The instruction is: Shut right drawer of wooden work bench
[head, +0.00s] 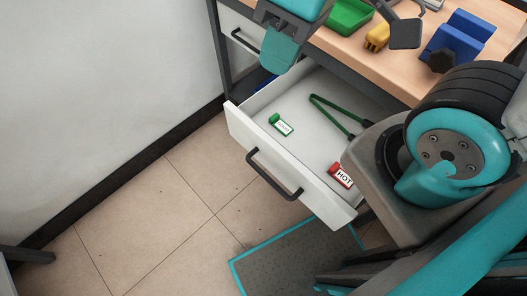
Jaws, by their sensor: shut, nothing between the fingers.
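The right drawer (238,121) of the wooden work bench (385,72) is pulled well out, its white front standing away from the bench over the floor. A dark bar handle (272,176) is fixed to that front. Inside lie a green tag (281,124), a red tag marked HOT (341,175) and a green-handled tool (330,113). My arm, grey with a teal joint, fills the right side and hides the drawer's right rear part.
Another white drawer (234,24) at the upper left is shut. Green, yellow and blue items stand on the bench top. The tiled floor (185,205) before the drawer is clear.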

